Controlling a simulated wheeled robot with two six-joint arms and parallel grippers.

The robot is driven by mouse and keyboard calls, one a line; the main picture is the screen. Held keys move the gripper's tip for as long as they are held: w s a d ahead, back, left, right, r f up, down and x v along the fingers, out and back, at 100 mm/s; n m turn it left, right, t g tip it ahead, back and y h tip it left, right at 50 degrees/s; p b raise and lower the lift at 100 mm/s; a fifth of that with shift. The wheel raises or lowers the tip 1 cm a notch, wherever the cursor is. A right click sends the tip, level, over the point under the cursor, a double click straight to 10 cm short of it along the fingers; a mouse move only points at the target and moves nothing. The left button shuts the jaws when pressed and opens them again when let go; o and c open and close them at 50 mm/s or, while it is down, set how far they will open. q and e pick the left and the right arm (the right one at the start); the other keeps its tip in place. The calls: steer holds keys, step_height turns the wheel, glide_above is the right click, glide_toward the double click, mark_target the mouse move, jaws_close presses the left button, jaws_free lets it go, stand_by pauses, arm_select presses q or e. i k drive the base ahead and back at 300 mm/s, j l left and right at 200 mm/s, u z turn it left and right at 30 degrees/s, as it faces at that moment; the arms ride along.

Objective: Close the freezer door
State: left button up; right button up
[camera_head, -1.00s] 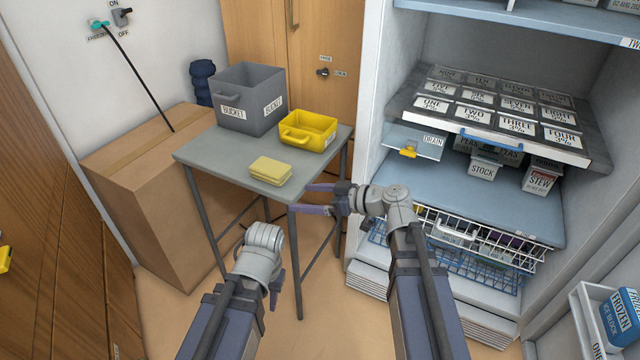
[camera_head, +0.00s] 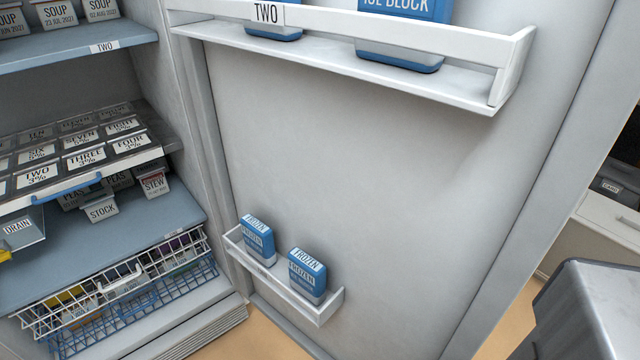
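The freezer door (camera_head: 350,160) stands open and fills the middle of the head view, its inner face toward me. Neither of my grippers shows in this view.
Inside the freezer are a blue-handled tray (camera_head: 75,186) of labelled packs and a white wire basket (camera_head: 125,285). A white drawer unit (camera_head: 610,225) stands beyond the door at the right. A grey rounded object (camera_head: 585,310) fills the lower right corner. Some tan floor shows below.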

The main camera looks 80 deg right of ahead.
mark_target(428, 203)
steer(key=z, duration=0.35)
steer(key=k+l+u, duration=0.1)
steer(key=k+u, duration=0.65)
steer(key=k+j+u, duration=0.2)
steer(key=k+u, duration=0.15)
steer(key=k, duration=0.15)
steer(key=k+l+u, duration=0.2)
steer(key=k+u, duration=1)
steer(key=k+j+u, duration=0.2)
steer(key=k+u, duration=0.2)
steer(key=k+z, duration=0.25)
steer(key=z, duration=2.3)
steer(key=l, duration=0.1)
